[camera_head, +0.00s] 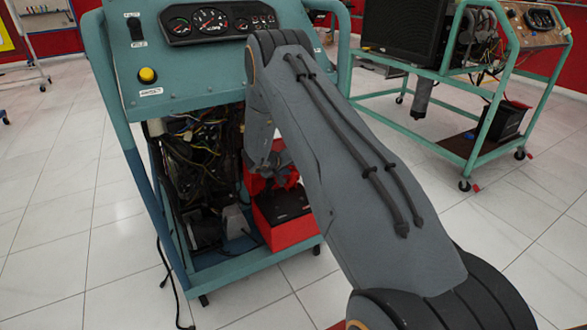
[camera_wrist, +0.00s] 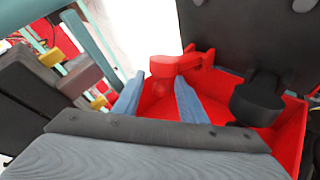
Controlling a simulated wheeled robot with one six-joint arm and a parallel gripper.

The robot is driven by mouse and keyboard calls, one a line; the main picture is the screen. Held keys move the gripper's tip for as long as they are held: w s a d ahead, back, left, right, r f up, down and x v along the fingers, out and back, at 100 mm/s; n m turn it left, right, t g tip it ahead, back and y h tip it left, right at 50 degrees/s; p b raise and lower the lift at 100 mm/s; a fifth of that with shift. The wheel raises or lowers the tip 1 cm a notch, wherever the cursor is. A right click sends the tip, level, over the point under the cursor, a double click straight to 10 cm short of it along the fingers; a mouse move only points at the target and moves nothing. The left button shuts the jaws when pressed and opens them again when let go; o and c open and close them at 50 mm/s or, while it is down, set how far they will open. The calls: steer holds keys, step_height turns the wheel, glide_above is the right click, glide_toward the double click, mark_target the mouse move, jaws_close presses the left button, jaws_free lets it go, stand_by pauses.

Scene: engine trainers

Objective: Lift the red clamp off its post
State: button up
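The red clamp (camera_wrist: 172,64) shows in the wrist view just beyond my fingertips, with its rounded end in front of the gap between them. My gripper (camera_wrist: 160,80) is open. Its two blue-grey fingers stand apart with nothing visibly held between them. The post under the clamp is hidden. A black clamp (camera_wrist: 258,98) sits to the right, at the edge of the dark battery (camera_wrist: 236,30). In the head view my gripper (camera_head: 270,168) reaches into the engine stand above the red battery box (camera_head: 290,236); the red clamp cannot be made out clearly there.
The teal stand frame (camera_head: 165,205) and a bundle of dark wiring (camera_head: 195,160) lie left of my gripper. The gauge panel (camera_head: 190,55) is above it. A second trainer (camera_head: 450,90) stands to the right. Tiled floor is open in front and at left.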

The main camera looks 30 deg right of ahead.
steer(key=p+v, duration=0.2)
steer(key=v, duration=0.5)
steer(key=shift+a+r, duration=0.25)
steer(key=shift+a, duration=0.05)
steer(key=shift+s, duration=0.15)
